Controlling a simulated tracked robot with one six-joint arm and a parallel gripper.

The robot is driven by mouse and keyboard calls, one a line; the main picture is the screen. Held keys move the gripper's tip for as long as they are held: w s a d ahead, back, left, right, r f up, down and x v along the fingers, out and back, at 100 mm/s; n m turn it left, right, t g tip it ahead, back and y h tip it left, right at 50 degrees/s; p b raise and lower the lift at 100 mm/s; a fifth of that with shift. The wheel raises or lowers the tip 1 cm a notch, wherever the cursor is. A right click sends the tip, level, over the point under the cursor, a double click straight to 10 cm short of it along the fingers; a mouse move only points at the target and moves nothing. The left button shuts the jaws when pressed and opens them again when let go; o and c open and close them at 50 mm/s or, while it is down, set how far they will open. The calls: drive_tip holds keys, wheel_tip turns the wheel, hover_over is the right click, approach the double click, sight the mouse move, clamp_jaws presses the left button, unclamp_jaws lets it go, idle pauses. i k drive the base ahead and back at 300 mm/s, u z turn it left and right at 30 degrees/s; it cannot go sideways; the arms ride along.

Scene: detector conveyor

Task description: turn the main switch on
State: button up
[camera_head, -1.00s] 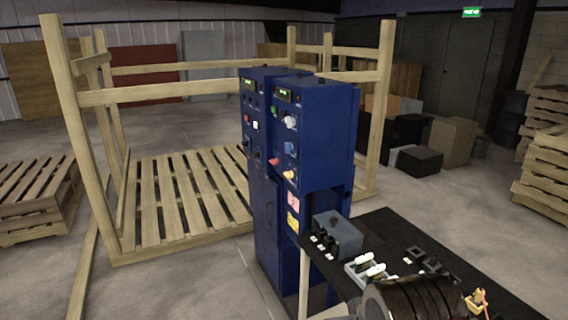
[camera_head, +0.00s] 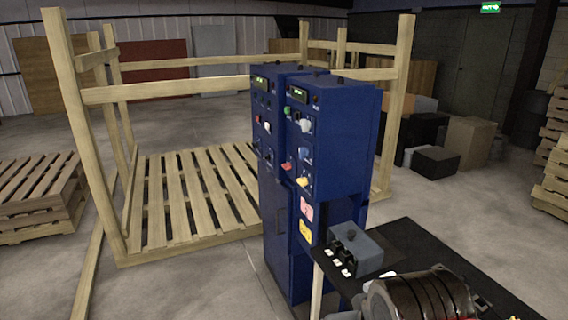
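A tall blue control cabinet (camera_head: 340,150) stands in the middle of the view with two side-by-side panels of controls. The right panel has a green button (camera_head: 287,111), a white knob (camera_head: 306,126), a blue control (camera_head: 305,149) and a yellow knob (camera_head: 302,182). A red control (camera_head: 288,166) shows beside them. The left panel has small red and white controls (camera_head: 267,128). I cannot tell which control is the main switch, or its position. Both small displays (camera_head: 299,94) show lit green characters. My gripper is not visible; only part of my arm shows at the bottom right.
A black table (camera_head: 430,250) with a grey box (camera_head: 357,250) stands in front of the cabinet's right side. A wooden frame (camera_head: 410,100) surrounds it behind and left. Pallets (camera_head: 40,200) lie at left, cartons (camera_head: 470,142) behind right. Floor at front left is mostly clear.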

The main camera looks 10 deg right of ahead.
sight(288, 166)
drive_tip(key=z, duration=0.05)
drive_tip(key=i, duration=1.3)
